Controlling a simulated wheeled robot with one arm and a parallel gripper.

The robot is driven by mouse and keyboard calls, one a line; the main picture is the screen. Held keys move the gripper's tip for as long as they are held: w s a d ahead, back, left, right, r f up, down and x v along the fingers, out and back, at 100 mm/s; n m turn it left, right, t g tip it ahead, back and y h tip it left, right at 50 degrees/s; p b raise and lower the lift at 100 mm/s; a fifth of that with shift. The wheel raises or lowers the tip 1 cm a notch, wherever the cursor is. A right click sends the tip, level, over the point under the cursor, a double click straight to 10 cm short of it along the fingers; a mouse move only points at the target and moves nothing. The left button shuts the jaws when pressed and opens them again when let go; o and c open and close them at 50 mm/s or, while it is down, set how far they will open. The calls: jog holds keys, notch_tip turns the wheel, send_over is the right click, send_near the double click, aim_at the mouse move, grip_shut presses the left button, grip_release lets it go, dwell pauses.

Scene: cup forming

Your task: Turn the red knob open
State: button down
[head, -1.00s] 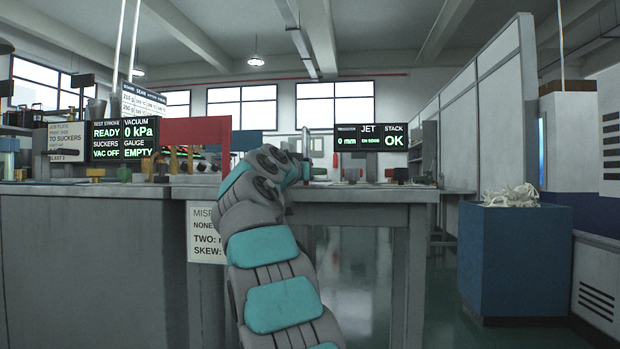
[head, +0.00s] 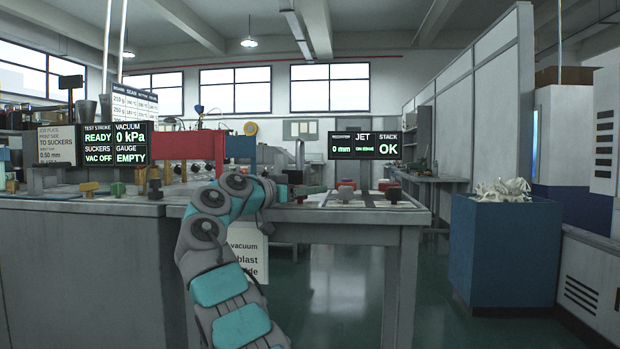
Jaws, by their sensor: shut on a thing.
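Two red knobs show on the bench to the right of my arm. The nearer red knob (head: 346,184) sits on a pale-and-dark base, just right of my gripper's tip. The other red knob (head: 388,185) is farther right. I cannot tell from the picture which is the task's knob or how far either is turned. My gripper (head: 318,189) points right, low over the bench top, and is small in view. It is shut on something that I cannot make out. The fingers are partly hidden by my wrist.
The grey bench (head: 370,222) runs across the view. A status display (head: 365,145) stands behind the knobs, and a larger display (head: 118,143) stands at left. A blue bin (head: 503,250) with pale scraps is at right. Floor is open between bench and bin.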

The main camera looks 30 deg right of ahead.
aim_at(284, 205)
jog(key=shift+f+g+p, duration=0.15)
jog(key=shift+g+p, duration=0.15)
jog(key=shift+c, duration=2.1)
grip_release()
jog(key=shift+s+a, duration=0.25)
jog(key=shift+a, duration=1.05)
jog(key=shift+s+a, duration=0.3)
jog(key=shift+a, duration=1)
jog(key=shift+s+a, duration=0.25)
jog(key=shift+a, duration=1.05)
